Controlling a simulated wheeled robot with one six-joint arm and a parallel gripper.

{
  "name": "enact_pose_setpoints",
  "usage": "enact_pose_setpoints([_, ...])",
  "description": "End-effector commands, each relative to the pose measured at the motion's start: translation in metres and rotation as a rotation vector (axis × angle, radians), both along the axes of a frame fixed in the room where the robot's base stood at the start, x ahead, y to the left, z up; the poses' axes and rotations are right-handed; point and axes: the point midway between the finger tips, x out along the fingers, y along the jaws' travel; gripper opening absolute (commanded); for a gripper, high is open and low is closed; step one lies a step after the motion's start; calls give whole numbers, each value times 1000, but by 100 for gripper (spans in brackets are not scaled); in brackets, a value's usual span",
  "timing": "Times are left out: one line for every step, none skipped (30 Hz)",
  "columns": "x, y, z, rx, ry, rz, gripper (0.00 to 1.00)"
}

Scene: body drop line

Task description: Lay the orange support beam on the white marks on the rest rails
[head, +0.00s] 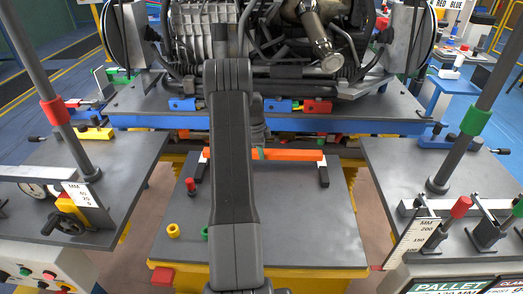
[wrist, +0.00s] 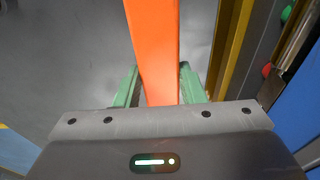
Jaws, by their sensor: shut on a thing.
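The orange support beam (head: 290,155) lies crosswise over the grey low table in the head view, partly hidden by my arm. In the wrist view the beam (wrist: 153,50) runs between the green fingers of my gripper (wrist: 159,82), which is shut on it. The right rest rail (head: 323,178) is dark with a white mark (head: 322,163) at the beam's right end. Whether the beam touches the rails is unclear.
The grey low table (head: 300,220) holds a red peg (head: 191,187) and a yellow ring (head: 173,230) at left. An engine on a blue-edged platform (head: 350,122) stands close behind. Side benches with dark posts flank the table.

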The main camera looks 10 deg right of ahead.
Motion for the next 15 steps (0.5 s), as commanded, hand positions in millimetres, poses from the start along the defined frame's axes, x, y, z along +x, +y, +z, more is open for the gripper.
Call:
enact_pose_setpoints([1, 0, 0, -1, -3, 0, 0])
enact_pose_setpoints([1, 0, -1, -1, -3, 0, 0])
enact_pose_setpoints([1, 0, -2, -1, -3, 0, 0])
enact_pose_setpoints([1, 0, -2, -1, -3, 0, 0])
enact_pose_setpoints([1, 0, -3, -1, -3, 0, 0])
enact_pose_setpoints([1, 0, -3, -1, -3, 0, 0])
enact_pose_setpoints([1, 0, -4, -1, -3, 0, 0])
enact_pose_setpoints([1, 0, -4, -1, -3, 0, 0])
enact_pose_setpoints([1, 0, -5, -1, -3, 0, 0])
enact_pose_setpoints([1, 0, -6, 0, -2, 0, 0])
enact_pose_setpoints([1, 0, -6, -1, -3, 0, 0])
enact_pose_setpoints([1, 0, -7, -1, -3, 0, 0])
enact_pose_setpoints([1, 0, -8, 0, -2, 0, 0])
enact_pose_setpoints([1, 0, -8, -1, -3, 0, 0])
enact_pose_setpoints([1, 0, -9, 0, -2, 0, 0])
